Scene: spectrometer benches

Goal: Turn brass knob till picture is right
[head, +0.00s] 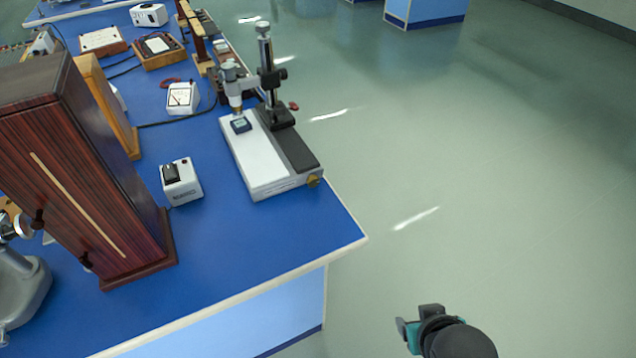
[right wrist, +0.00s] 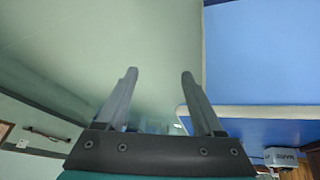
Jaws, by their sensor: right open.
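The brass knob (head: 313,181) is on the near right end of a white and dark grey instrument base (head: 262,172) at the bench's right edge. A post with a microscope-like head (head: 233,85) stands on this base. A small dark blue square with a pale face (head: 240,125) lies under the head; its picture is too small to read. My right gripper (head: 416,319) is over the floor, below and right of the knob and apart from it. In the right wrist view its two fingers (right wrist: 158,76) are spread with nothing between them. My left gripper is out of view.
A tall dark wooden cabinet (head: 75,190) stands on the blue bench (head: 235,250), with a small white switch box (head: 181,183) nearby. A grey instrument (head: 20,285) is at the left edge. Meters stand farther back. The floor (head: 480,180) right of the bench is clear.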

